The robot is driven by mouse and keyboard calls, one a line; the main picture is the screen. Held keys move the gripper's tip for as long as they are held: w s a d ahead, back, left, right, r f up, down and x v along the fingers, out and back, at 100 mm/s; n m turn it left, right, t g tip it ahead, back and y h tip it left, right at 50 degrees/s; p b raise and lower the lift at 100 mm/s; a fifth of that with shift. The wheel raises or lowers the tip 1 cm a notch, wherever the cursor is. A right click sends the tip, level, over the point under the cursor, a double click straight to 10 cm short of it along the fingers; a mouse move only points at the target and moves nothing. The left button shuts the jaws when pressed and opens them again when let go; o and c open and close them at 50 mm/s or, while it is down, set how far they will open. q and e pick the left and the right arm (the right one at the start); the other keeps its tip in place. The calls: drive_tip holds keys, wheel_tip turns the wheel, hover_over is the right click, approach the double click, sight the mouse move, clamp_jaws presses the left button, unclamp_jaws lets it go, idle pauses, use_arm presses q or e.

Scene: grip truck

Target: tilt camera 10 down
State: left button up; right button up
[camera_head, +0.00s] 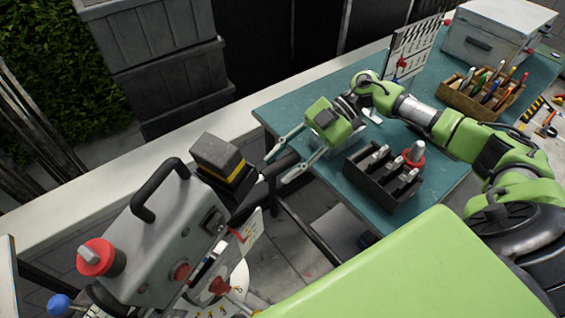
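My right gripper (279,169) is green and grey and comes in from the right over the teal table (285,103). Its two fingers are spread apart at the table's left end, pointing left and down. A dark bar passes close to the fingers; I cannot tell whether they touch it. Nothing is clearly held between them. My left gripper is not in view.
A grey machine (165,235) with a black handle and red knobs stands at left. On the table are a black tray (372,188), a wooden pen box (455,96) and a white case (492,35). Dark crates (160,60) stand behind a pale ledge (90,205).

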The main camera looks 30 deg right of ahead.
drive_tip(key=v, duration=1.1)
drive_tip(key=shift+d+r, duration=0.2)
drive_tip(key=shift+d, duration=0.05)
drive_tip(key=shift+s, duration=0.1)
